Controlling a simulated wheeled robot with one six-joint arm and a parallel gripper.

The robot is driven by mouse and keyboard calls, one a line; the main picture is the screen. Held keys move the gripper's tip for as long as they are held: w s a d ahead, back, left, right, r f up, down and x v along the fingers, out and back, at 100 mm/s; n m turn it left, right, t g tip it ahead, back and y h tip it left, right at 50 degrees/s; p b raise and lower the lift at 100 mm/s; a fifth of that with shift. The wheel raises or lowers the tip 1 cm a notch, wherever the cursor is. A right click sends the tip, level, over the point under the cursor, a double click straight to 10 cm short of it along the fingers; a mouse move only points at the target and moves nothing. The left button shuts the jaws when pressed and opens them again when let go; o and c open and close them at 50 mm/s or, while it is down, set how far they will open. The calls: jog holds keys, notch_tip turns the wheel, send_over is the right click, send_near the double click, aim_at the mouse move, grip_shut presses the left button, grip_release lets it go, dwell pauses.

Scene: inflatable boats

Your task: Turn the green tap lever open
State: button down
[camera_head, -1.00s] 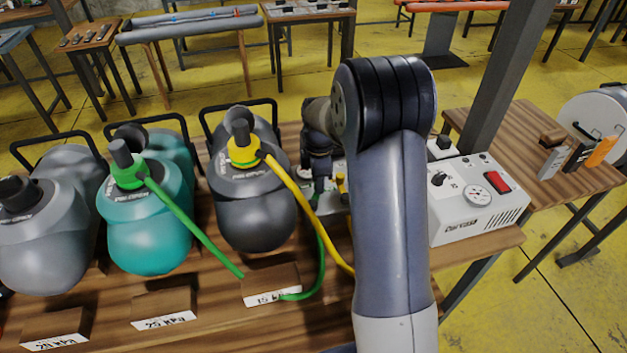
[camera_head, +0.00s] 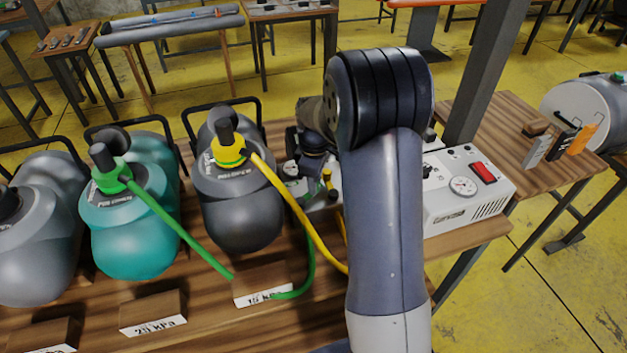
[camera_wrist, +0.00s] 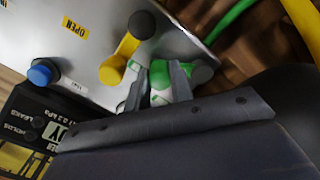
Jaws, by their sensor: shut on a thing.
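The green tap lever (camera_wrist: 160,78) shows in the wrist view between the two fingers of my gripper (camera_wrist: 158,86), which is shut on it. The fingers hide part of the lever. A yellow tap lever (camera_wrist: 120,60) with a dark round end stands just to the left of the fingers on the grey metal panel (camera_wrist: 185,50). In the head view my arm hides the gripper and the green lever. The yellow lever (camera_head: 328,184) and a round gauge (camera_head: 291,169) show left of my arm.
A yellow OPEN label (camera_wrist: 75,28) and a blue knob (camera_wrist: 42,72) are on the panel. Green (camera_head: 180,230) and yellow (camera_head: 295,205) hoses run from boat valves across the wooden table. A white pump box (camera_head: 465,190) stands right of my arm. Inflatable boats (camera_head: 130,235) line the left.

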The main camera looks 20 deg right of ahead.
jog(key=c, duration=1.2)
grip_release()
jog(key=shift+c, duration=0.2)
jog(key=shift+r, duration=0.1)
notch_tip(320, 180, up, 11)
jog(key=shift+f, duration=0.2)
notch_tip(320, 180, down, 11)
jog(key=shift+r, duration=0.1)
